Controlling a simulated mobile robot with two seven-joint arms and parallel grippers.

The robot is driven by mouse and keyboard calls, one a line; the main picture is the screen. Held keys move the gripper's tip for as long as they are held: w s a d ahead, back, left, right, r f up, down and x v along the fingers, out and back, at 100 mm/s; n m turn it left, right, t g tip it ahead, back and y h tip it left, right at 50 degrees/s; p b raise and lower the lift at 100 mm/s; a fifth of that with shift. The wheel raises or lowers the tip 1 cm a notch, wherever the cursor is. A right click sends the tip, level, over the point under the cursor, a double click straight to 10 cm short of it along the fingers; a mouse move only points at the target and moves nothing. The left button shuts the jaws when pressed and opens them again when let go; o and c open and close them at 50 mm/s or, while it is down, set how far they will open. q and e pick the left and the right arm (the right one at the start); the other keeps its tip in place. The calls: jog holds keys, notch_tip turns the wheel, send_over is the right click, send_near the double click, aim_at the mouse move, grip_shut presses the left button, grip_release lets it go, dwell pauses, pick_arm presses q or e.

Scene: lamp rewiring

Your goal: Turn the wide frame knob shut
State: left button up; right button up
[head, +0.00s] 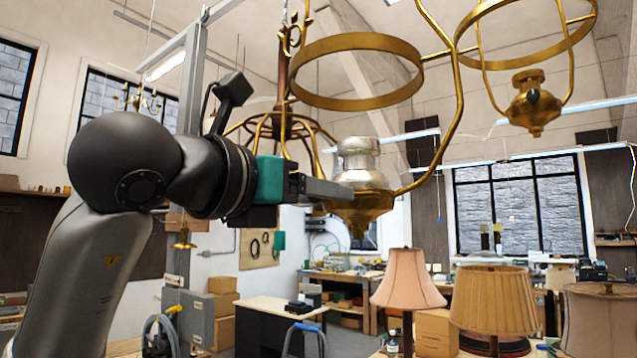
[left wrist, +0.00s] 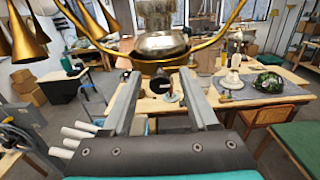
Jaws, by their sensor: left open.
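A hanging brass frame with a wide ring (head: 357,70) fills the upper middle of the head view. Its curved arms carry a brass bowl with a silvery cup (head: 358,160) on top. My left gripper (head: 345,192) reaches in from the left, level with the bowl, and partly covers it. In the left wrist view the silvery part (left wrist: 160,45) sits just beyond the fingers. My left gripper (left wrist: 160,88) is open there, its fingers spread to either side. A small dark round piece (left wrist: 160,83) shows between the fingertips; I cannot tell if it is the knob or if the fingers touch it.
A second hanging brass frame (head: 535,100) with a dark knob is at the upper right. Shaded lamps (head: 407,280) stand on a table at the lower right. Brass cones (left wrist: 25,40) hang at the left of the wrist view. Worktables (left wrist: 265,85) stand below.

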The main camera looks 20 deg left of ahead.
pick_arm(q)
jog(key=shift+w+d, duration=0.1)
jog(key=shift+w, duration=0.15)
grip_shut()
dwell(0.3)
